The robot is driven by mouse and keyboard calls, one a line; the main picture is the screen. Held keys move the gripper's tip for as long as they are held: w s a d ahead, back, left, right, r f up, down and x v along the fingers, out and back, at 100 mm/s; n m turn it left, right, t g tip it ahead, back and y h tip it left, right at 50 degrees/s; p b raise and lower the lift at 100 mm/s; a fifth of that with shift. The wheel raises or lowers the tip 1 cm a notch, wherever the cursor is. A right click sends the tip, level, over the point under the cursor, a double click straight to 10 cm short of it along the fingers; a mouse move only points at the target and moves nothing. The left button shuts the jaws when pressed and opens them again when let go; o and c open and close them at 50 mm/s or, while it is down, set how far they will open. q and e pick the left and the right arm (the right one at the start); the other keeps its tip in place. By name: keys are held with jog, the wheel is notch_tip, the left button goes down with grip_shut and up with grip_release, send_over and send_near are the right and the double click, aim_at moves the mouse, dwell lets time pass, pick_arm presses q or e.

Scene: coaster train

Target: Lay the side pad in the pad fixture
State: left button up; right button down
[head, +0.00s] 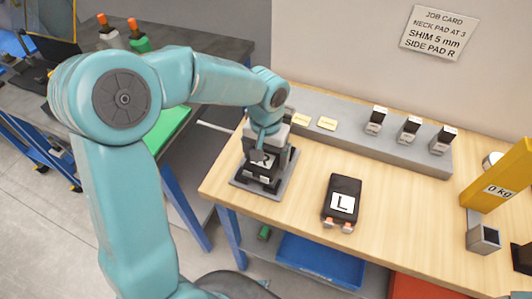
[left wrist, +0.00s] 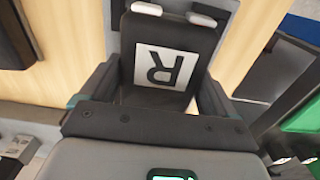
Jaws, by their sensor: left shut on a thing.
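The side pad marked R (left wrist: 165,62) is a dark pad with a white label, filling the middle of the left wrist view. My left gripper (head: 262,155) is shut on it, with a finger on each side in the left wrist view. In the head view the gripper is directly over the pad fixture (head: 256,190), a dark grey base at the table's left edge. The pad is mostly hidden there by the gripper, and I cannot tell whether it touches the fixture floor. A second dark pad marked L (head: 343,187) lies on the table to the right. My right gripper is not in view.
A grey ledge (head: 350,138) at the back bears two cream pieces (head: 327,124) and three small dark-topped blocks (head: 409,128). A yellow post marked 0 kg (head: 500,188) stands at the right. The wooden table (head: 405,205) is clear between pad L and the post.

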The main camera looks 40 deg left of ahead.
pick_arm(q)
jog(key=shift+f+b, duration=0.4)
jog(key=shift+f, duration=0.1)
jog(key=o, duration=1)
jog(key=shift+o, duration=0.2)
jog(key=shift+r, duration=0.1)
jog(key=shift+r+p, duration=3.15)
jog(key=shift+r, duration=0.85)
jog(key=shift+f, duration=0.1)
jog(key=shift+s, duration=0.1)
